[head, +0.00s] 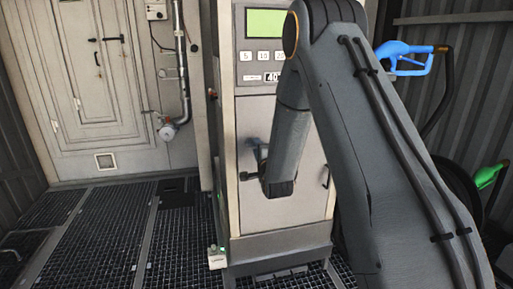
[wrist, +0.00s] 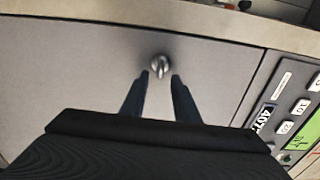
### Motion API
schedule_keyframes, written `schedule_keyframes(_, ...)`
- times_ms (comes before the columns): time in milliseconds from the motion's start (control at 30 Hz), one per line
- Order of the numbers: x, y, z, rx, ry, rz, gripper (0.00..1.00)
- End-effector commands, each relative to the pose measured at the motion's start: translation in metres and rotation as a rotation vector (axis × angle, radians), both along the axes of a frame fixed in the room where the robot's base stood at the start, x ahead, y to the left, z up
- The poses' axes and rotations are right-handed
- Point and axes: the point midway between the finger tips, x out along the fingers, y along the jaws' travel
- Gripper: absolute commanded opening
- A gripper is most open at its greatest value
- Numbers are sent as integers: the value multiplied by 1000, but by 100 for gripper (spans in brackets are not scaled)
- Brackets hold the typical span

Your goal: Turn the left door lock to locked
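The left door lock is a small silver turn knob (wrist: 160,65) on the grey lower door (wrist: 85,60) of the fuel dispenser, near one edge of that door. In the wrist view my gripper (wrist: 159,78) points at the knob, its two dark fingers apart, one on each side just short of it. I cannot tell whether either finger touches it. In the head view my gripper (head: 255,162) is at the left side of the lower door (head: 300,202), largely hidden by my wrist, and the lock is not visible there.
The dispenser's keypad (head: 261,56) and green display (head: 265,22) are above the door. A dark handle (head: 326,176) is at the door's right. A blue nozzle (head: 405,57) and a green nozzle (head: 488,175) are at the right.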

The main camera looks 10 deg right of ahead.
Motion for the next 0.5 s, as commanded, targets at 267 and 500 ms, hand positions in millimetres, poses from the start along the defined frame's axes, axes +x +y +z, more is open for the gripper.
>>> schedule_keyframes(267,-45,2,1,0,0,2,28)
schedule_keyframes(500,-67,3,2,0,-1,3,28)
